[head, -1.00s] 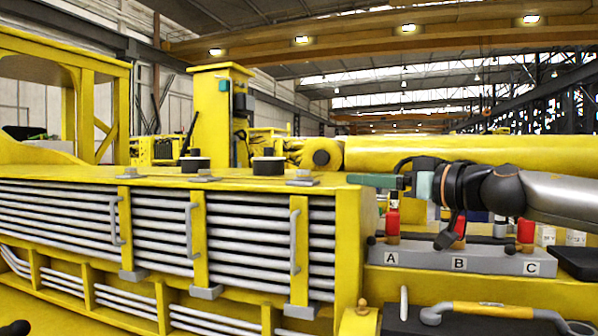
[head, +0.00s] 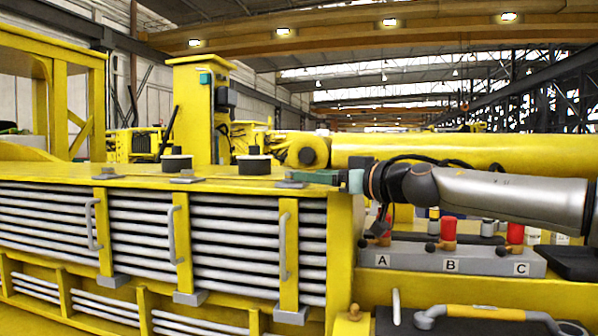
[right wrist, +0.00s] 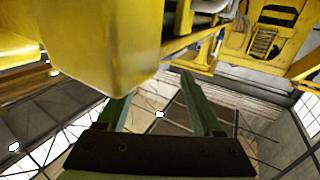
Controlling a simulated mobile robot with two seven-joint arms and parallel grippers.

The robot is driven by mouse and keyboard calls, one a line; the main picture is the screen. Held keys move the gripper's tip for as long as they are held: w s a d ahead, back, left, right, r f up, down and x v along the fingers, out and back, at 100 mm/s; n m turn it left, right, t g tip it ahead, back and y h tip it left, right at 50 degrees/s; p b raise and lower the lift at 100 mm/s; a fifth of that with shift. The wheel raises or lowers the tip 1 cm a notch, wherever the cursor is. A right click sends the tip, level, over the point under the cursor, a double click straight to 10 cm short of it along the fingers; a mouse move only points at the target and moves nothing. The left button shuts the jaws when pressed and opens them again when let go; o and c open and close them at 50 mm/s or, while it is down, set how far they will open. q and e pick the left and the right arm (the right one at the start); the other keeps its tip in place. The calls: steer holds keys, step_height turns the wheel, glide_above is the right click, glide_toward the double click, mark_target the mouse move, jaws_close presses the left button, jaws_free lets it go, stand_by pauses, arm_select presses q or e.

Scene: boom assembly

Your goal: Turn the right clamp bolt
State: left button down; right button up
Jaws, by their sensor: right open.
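The right clamp (head: 291,185) is a small grey plate on the top right end of the yellow housing (head: 232,181). My right gripper (head: 292,175) has green fingers and reaches in from the right, its tips over this clamp. The clamp's bolt is hidden behind the fingers, and I cannot tell whether they touch it. The right wrist view shows the two green fingers (right wrist: 160,98) apart, with nothing held between them. A yellow block (right wrist: 105,50) is close above them there. Another grey clamp (head: 187,179) sits further left. My left gripper is not in view.
Two black round caps (head: 176,163) (head: 253,164) stand on the housing top. A yellow cylinder (head: 460,150) runs behind. A grey-yellow handle (head: 490,312) is at the lower right.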

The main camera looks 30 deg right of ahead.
steer(key=shift+w+a+p, duration=0.2)
steer(key=shift+w+a, duration=0.05)
steer(key=shift+w, duration=1)
steer(key=shift+w+a+p, duration=0.2)
steer(key=shift+w+a, duration=0.05)
steer(key=shift+w, duration=0.95)
steer(key=shift+c, duration=0.2)
jaws_close()
